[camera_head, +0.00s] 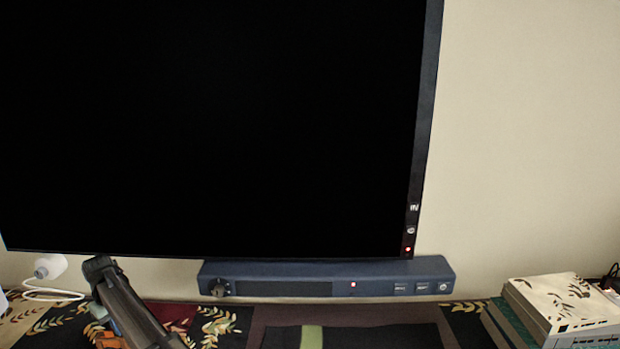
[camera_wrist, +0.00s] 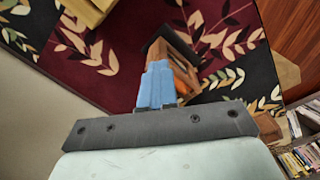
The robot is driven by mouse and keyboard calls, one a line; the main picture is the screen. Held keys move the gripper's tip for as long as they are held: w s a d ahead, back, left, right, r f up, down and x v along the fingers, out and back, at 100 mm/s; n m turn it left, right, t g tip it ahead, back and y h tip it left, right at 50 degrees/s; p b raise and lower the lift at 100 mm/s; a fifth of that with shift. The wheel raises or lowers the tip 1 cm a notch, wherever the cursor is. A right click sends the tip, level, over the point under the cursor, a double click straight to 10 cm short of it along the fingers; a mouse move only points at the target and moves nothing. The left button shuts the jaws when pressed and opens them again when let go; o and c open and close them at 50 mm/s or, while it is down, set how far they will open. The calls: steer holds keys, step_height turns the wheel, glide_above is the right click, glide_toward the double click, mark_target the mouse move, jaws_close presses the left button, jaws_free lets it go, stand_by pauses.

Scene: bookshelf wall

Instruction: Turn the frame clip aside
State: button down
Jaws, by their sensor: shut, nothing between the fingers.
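In the wrist view my gripper (camera_wrist: 157,68) has its blue fingers together with nothing held between them. Just past the fingertips is a small brown wooden object with a dark edge and orange parts (camera_wrist: 183,62), perhaps the frame. The fingers cover part of it, and I cannot tell whether they touch it. I cannot make out a clip on it. In the head view a dark, slanted long shape (camera_head: 130,305) stands at the lower left, with bits of blue and orange beside it. I cannot tell which part it is.
A large black screen (camera_head: 210,120) fills the head view's upper left. A blue-grey bar device (camera_head: 330,278) sits below it. Stacked books (camera_head: 550,310) stand at the right. A white plug with cable (camera_head: 50,267) is at the left. A yellow block (camera_wrist: 88,10) lies on the leaf-patterned cloth (camera_wrist: 110,55).

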steer(key=shift+w+d, duration=0.1)
steer(key=shift+w, duration=0.2)
steer(key=shift+d, duration=0.15)
stand_by(0.4)
steer(key=shift+d, duration=0.25)
steer(key=shift+r, duration=0.15)
steer(key=shift+r, duration=2.85)
steer(key=shift+s, duration=0.1)
